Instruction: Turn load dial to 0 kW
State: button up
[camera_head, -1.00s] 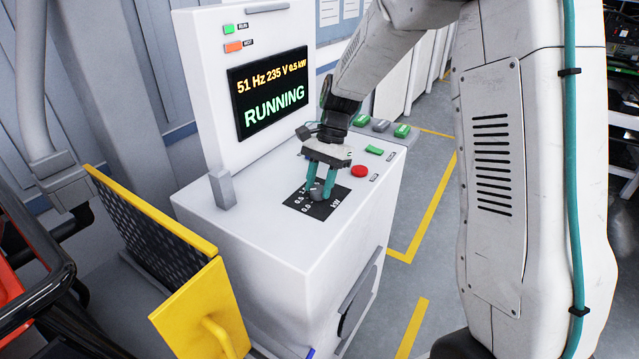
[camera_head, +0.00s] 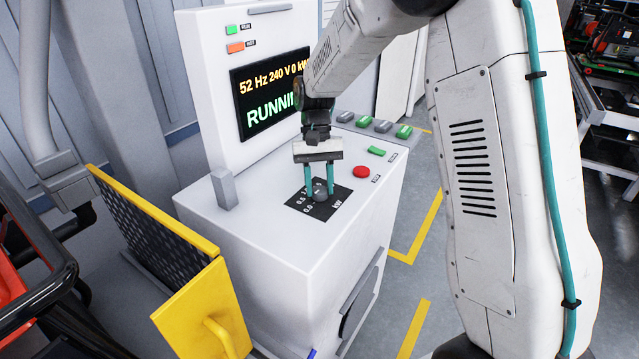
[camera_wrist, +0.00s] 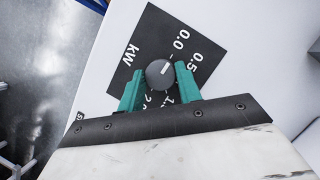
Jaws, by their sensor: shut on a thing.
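The load dial (camera_head: 320,195) is a round grey knob on a black plate marked in kW (camera_head: 300,206) on top of the white cabinet. My gripper (camera_head: 320,189) points down, its two teal fingers shut on opposite sides of the dial. In the wrist view the dial (camera_wrist: 159,74) sits between the fingertips (camera_wrist: 160,75). Its short white mark points up and right, toward the side with the 0.0 and 0.5 labels; exactly which value is hard to tell. The display (camera_head: 262,92) reads 52 Hz, 240 V, 0 kW; my arm partly covers the word below, which begins "RUNNI".
A red button (camera_head: 361,172) and a green one (camera_head: 376,151) are right of the dial. A grey upright block (camera_head: 224,188) stands at the cabinet's left edge. A yellow-framed panel (camera_head: 180,235) is at left. Open floor lies to the right.

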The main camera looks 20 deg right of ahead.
jog(key=shift+n, duration=0.4)
jog(key=o, duration=1)
jog(key=shift+r, duration=0.1)
jog(key=v, duration=0.7)
jog(key=shift+w+a+r, duration=0.1)
jog(key=shift+w+r, duration=0.05)
jog(key=shift+r, duration=0.1)
jog(key=shift+s+f+h, duration=0.15)
jog(key=shift+s+f, duration=0.25)
jog(key=shift+s, duration=0.2)
jog(key=shift+s+f+h, duration=0.15)
jog(key=shift+s+f, duration=0.25)
jog(key=shift+s, duration=0.2)
jog(key=s+d+r+t, duration=0.1)
jog(key=s+r+t, duration=0.1)
jog(key=s, duration=0.8)
jog(key=s+d+r+n+t, duration=0.1)
jog(key=s+r+t, duration=0.1)
jog(key=s, duration=0.9)
jog(key=s+d+r+t, duration=0.1)
jog(key=s+r, duration=0.3)
jog(key=s, duration=0.6)
jog(key=shift+s+r+n+t, duration=0.15)
jog(key=shift+r+n+t, duration=0.15)
jog(key=shift+t, duration=0.1)
